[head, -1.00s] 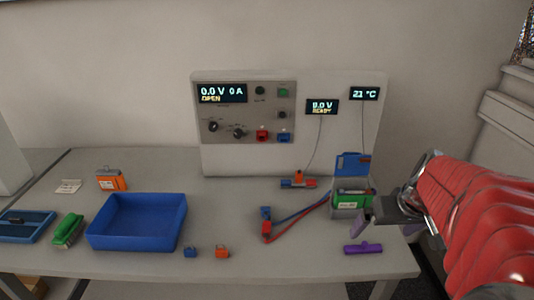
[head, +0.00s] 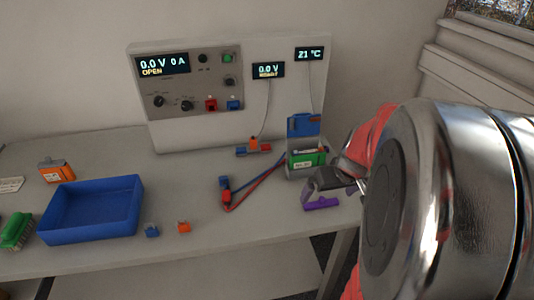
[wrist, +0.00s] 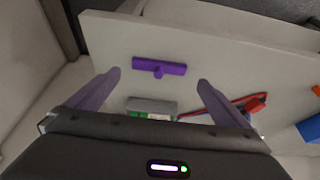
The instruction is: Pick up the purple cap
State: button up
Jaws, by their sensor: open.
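The purple cap (head: 321,203) lies on the table near its right front edge, in front of the grey holder with the green battery. In the wrist view the purple cap (wrist: 158,67) is a bar with a small stub on its middle, lying beyond the fingertips and between their lines. My gripper (wrist: 158,80) is open and empty, with its two fingers wide apart. In the head view my gripper (head: 335,185) is just above and to the right of the cap, partly hidden by my arm.
The green battery (head: 307,160) sits in a grey holder with a raised blue lid (head: 304,124), close to my gripper. Red and blue leads (head: 250,188) lie to its left. A blue tray (head: 92,228) stands at the left. The table's front edge is close to the cap.

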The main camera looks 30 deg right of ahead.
aim_at(323, 200)
jog(key=shift+w+f, duration=0.15)
jog(key=shift+f, duration=0.3)
jog(key=shift+x, duration=2.65)
jog(key=shift+d+r, duration=0.1)
jog(key=shift+d, duration=0.1)
jog(key=c, duration=0.9)
